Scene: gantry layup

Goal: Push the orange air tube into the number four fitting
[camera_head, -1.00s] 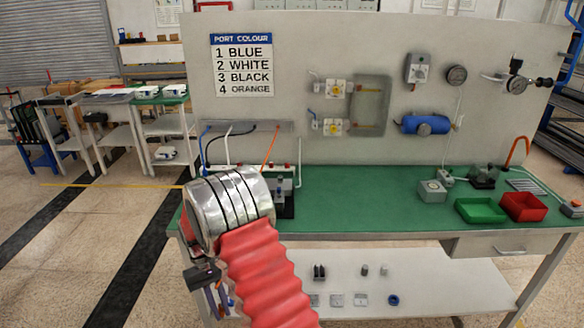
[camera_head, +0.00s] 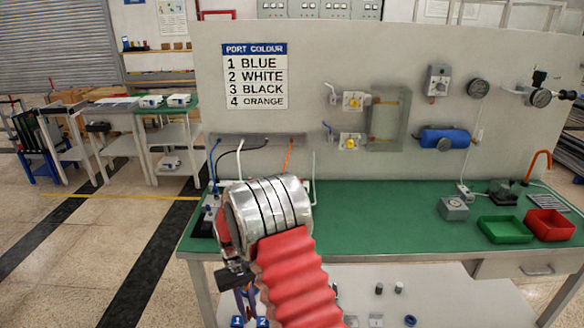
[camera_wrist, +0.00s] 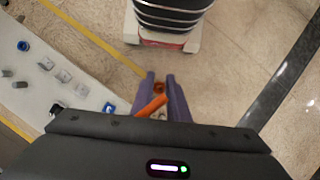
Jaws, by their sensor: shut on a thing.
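My gripper (camera_wrist: 160,80) shows in the wrist view, its two purple fingers close together with an orange piece (camera_wrist: 151,107) between them, which looks like part of the air tube. In the head view my gripper (camera_head: 246,300) hangs low, in front of the bench edge, largely covered by my wrist. An orange tube (camera_head: 289,155) hangs from the wall rail beside a white and a black one. Its lower end is hidden behind my wrist. The number four fitting cannot be made out. The wall sign (camera_head: 255,77) lists 4 as orange.
The green bench top (camera_head: 390,205) is clear in its middle. A grey box (camera_head: 454,208), a green tray (camera_head: 505,230) and a red tray (camera_head: 550,225) stand at the right. Blue pieces marked 1 and 2 (camera_head: 237,321) show low in the head view.

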